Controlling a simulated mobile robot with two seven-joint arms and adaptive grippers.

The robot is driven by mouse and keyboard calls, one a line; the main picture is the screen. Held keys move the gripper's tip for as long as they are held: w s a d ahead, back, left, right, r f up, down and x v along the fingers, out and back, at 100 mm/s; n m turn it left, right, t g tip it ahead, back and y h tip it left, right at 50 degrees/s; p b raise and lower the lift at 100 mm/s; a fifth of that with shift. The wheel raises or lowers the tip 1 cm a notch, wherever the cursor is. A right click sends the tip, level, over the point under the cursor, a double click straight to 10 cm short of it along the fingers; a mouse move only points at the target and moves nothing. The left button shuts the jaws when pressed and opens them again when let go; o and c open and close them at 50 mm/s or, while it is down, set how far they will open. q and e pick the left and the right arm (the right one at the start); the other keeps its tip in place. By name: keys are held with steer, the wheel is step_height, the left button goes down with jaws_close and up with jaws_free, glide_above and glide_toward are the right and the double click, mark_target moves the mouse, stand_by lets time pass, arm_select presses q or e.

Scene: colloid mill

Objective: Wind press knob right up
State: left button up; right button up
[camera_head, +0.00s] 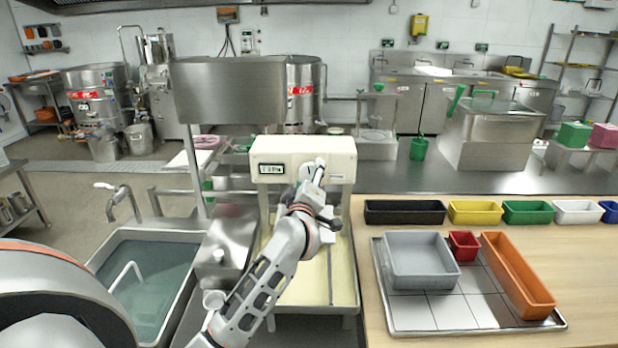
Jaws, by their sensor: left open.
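The press is a cream machine (340,153) in the middle of the view, with a small digital display (271,169) on the left of its front. A pale round knob (305,172) is on that front, right of the display, and is partly hidden by my left gripper. My left arm reaches up from the bottom of the picture. My left gripper (318,170) is open at the knob. Its fingers are small and I cannot tell whether they touch the knob. My right gripper is not in view.
A sink (191,257) with water is at the left. On the wooden table (585,262) at the right, a tray (408,315) holds a grey bin (391,288), a red box and an orange trough. Several coloured bins line the table's back edge.

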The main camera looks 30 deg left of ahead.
arm_select(q)
steer(key=c, duration=1.1)
